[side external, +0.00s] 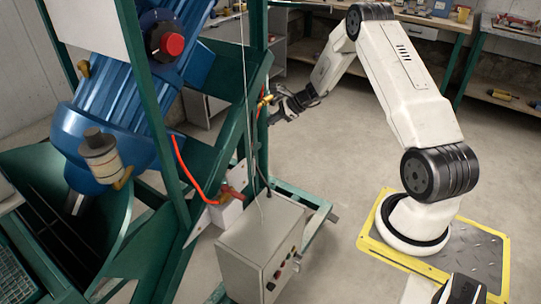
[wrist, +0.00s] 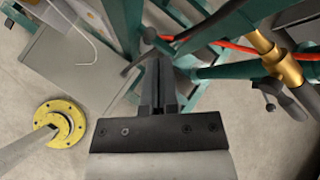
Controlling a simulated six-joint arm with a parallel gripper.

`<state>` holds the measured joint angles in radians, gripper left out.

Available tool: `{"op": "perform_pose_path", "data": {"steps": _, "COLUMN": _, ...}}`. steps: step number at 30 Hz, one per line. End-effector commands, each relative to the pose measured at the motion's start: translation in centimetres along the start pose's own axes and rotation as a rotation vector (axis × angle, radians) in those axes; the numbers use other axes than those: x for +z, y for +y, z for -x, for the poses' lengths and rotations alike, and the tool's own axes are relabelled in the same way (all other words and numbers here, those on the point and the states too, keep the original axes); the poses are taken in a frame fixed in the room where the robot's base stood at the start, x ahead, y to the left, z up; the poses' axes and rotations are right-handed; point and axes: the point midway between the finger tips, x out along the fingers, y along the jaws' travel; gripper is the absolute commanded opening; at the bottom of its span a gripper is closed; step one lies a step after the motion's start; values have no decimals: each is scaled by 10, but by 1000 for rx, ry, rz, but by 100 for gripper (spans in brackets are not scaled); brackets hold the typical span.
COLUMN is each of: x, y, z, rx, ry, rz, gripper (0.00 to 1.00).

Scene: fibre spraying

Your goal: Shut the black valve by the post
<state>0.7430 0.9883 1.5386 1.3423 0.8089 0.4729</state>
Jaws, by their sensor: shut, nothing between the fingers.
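My gripper (wrist: 160,62) is shut and empty in the wrist view, its two dark fingers side by side. A second small black handle (wrist: 268,87) sits under a brass fitting (wrist: 280,60) to the right of the fingers. I cannot tell for sure which is the valve, or its position. In the side external view my gripper (side external: 272,119) is close to the green post (side external: 257,60), just below a brass fitting (side external: 265,101).
A red-orange hose (side external: 188,172) runs along the green frame. A grey control box (side external: 262,245) stands below, with a thin cable above it. A blue machine (side external: 110,120) fills the left. Workbenches (side external: 450,28) stand at the back.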

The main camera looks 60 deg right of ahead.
Motion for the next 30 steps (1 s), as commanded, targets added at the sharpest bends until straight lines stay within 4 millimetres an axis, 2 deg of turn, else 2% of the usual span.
{"op": "perform_pose_path", "data": {"steps": 1, "x": -15, "y": -10, "z": 2, "rx": -38, "ry": -18, "rz": -60, "gripper": 0}}
{"op": "perform_pose_path", "data": {"steps": 9, "x": -82, "y": -59, "z": 20, "rx": -251, "ry": -145, "rz": -350, "gripper": 0}}
{"op": "perform_pose_path", "data": {"steps": 15, "x": -126, "y": -82, "z": 39, "rx": -388, "ry": -235, "rz": -508, "gripper": 0}}
{"op": "perform_pose_path", "data": {"steps": 21, "x": -150, "y": -92, "z": 51, "rx": -463, "ry": -288, "rz": -585, "gripper": 0}}
{"op": "perform_pose_path", "data": {"steps": 30, "x": -154, "y": -94, "z": 54, "rx": -478, "ry": -299, "rz": -599, "gripper": 0}}
